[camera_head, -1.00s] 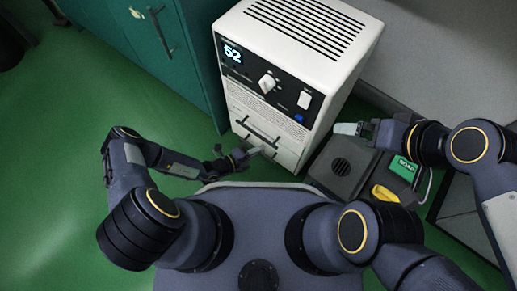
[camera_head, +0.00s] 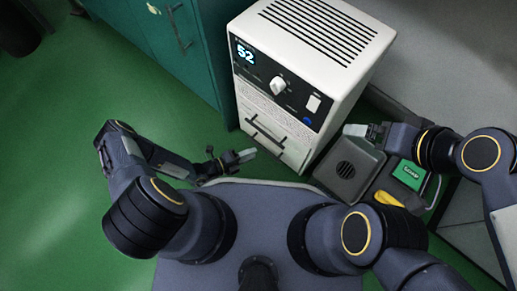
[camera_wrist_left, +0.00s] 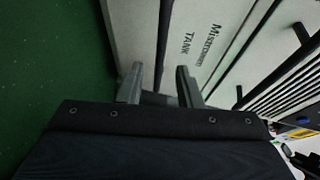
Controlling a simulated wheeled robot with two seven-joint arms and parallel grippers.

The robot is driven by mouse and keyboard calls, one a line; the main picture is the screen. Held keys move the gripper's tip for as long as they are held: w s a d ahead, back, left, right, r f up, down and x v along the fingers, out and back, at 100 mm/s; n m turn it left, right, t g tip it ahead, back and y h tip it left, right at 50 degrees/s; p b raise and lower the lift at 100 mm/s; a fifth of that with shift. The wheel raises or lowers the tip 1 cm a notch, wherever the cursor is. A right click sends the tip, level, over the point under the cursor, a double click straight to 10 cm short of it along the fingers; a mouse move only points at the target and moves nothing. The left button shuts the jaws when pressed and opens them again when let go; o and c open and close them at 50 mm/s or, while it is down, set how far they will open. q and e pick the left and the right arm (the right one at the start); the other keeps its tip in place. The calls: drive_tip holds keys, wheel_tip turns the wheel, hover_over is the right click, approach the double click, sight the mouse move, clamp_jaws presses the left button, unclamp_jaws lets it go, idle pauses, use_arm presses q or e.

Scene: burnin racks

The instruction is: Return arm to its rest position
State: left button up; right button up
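My left arm comes in from the left in the head view. Its gripper (camera_head: 246,156) is close to the lower front of a white machine (camera_head: 295,90), apart from its drawer handle (camera_head: 266,135).
The machine shows "52" (camera_head: 245,53) on its display. A green item (camera_head: 409,174) and a yellow item (camera_head: 388,198) lie by the grey box at the right. Teal cabinets (camera_head: 185,50) stand behind at the left. The green floor (camera_head: 60,150) at the left is clear.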

use_arm(q)
drive_tip(key=shift+s+a, duration=0.35)
drive_tip(key=shift+a, duration=0.1)
